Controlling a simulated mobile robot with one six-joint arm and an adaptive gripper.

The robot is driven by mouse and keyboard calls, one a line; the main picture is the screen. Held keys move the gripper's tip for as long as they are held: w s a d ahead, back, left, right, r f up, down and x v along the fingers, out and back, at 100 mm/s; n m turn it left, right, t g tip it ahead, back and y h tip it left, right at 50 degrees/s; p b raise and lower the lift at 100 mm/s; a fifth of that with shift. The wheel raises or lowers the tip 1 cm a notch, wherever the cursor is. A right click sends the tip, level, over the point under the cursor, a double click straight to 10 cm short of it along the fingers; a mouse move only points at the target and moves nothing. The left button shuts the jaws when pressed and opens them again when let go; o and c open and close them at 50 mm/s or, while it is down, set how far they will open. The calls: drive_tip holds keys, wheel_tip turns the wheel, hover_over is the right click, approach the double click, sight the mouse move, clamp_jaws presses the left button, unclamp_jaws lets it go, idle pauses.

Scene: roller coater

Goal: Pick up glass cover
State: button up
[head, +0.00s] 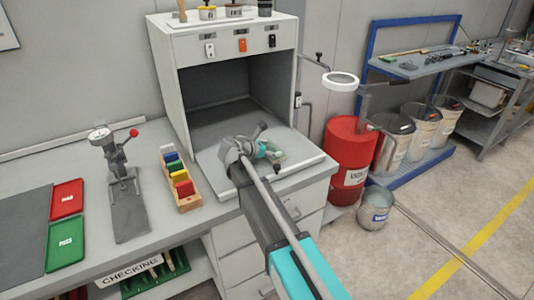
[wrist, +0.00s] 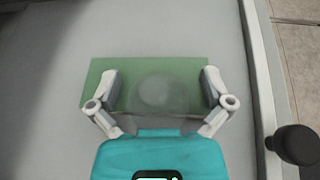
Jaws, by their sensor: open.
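The glass cover (wrist: 160,93) is a clear round dome on a green rectangular base (wrist: 147,67) in the wrist view. My gripper (wrist: 161,84) is open, with one finger on each side of the dome and a gap showing between fingers and glass. The fingertips overlap the green base in this view; I cannot tell their height above it. The dome is hard to make out there.
The grey cabinet (head: 165,80) stands open behind the tray (head: 305,174). To the left are a rack of coloured blocks (head: 181,180) and a press gauge stand (head: 122,185). A red drum (head: 349,160) stands right. A dark knob (wrist: 295,144) sits beyond the tray's right edge.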

idle(0.4)
drive_tip(key=c, duration=1.2)
drive_tip(key=shift+c, duration=0.2)
drive_tip(key=shift+r, duration=0.1)
drive_tip(key=shift+s+r+p, duration=0.1)
drive_tip(key=shift+r+p, duration=0.15)
drive_tip(key=shift+p, duration=0.1)
clamp_jaws()
drive_tip(key=shift+r+p, duration=0.8)
drive_tip(key=shift+p, duration=0.05)
drive_tip(key=s+d+r+p, duration=0.3)
drive_tip(key=s+r+p, duration=0.7)
drive_tip(key=s, duration=0.3)
drive_tip(key=shift+s+d+r+p, duration=0.2)
drive_tip(key=shift+d+r+p, duration=0.05)
drive_tip(key=shift+r+p, duration=0.1)
